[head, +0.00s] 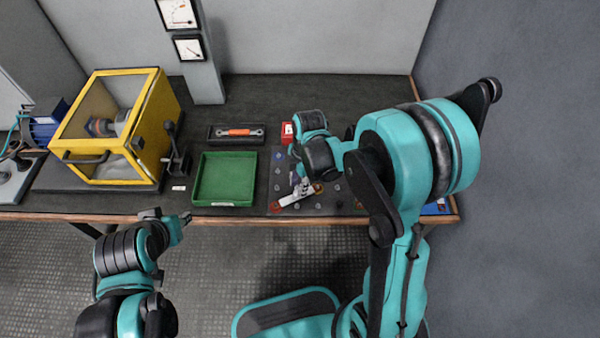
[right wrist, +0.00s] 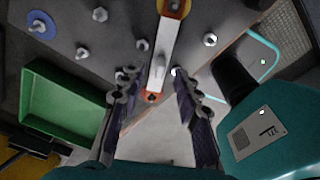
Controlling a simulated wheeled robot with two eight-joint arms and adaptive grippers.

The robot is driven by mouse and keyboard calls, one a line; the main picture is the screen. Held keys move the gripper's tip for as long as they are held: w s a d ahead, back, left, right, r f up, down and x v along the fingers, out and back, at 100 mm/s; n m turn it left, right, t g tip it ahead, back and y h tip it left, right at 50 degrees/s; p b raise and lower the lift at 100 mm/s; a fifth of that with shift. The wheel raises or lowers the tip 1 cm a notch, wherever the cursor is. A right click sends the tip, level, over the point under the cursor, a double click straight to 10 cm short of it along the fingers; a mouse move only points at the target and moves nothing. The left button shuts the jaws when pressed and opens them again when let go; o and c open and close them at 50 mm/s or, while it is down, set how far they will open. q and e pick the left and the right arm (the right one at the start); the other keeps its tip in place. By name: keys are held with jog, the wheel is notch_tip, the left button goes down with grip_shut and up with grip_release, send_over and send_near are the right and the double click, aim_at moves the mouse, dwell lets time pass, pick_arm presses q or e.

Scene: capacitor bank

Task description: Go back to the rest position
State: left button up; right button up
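My right gripper (head: 300,184) is over the dark board (head: 330,207) with several bolt studs, at the right part of the bench. The right wrist view shows the right gripper (right wrist: 160,85) open, its two fingers apart with nothing between them in contact. A pale metal bar (right wrist: 162,50) lies beyond and between the fingertips; a gap shows on each side of it. The bar also shows in the head view (head: 296,197), partly hidden by the gripper. My left gripper (head: 170,222) is low at the left, in front of the bench edge; its fingers are too unclear to judge.
A yellow-framed box (head: 125,175) stands at the left, beside a lever (head: 172,145). A red block (head: 287,131) is behind the board.

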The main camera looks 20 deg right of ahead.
notch_tip(320, 180, up, 9)
jog(key=d, duration=0.1)
jog(key=s+d+r+m+t, duration=0.1)
jog(key=s+r+m+t, duration=0.1)
jog(key=m, duration=0.4)
jog(key=s+d+r+m+t+h, duration=0.1)
jog(key=s+r+m+t, duration=0.1)
jog(key=s+m, duration=0.3)
jog(key=s+d+r+m+t, duration=0.1)
jog(key=s+r+m+t, duration=0.1)
jog(key=m, duration=0.7)
jog(key=shift+s+d+r+t, duration=0.15)
jog(key=shift+s+r+t, duration=0.2)
jog(key=shift+s+t, duration=0.35)
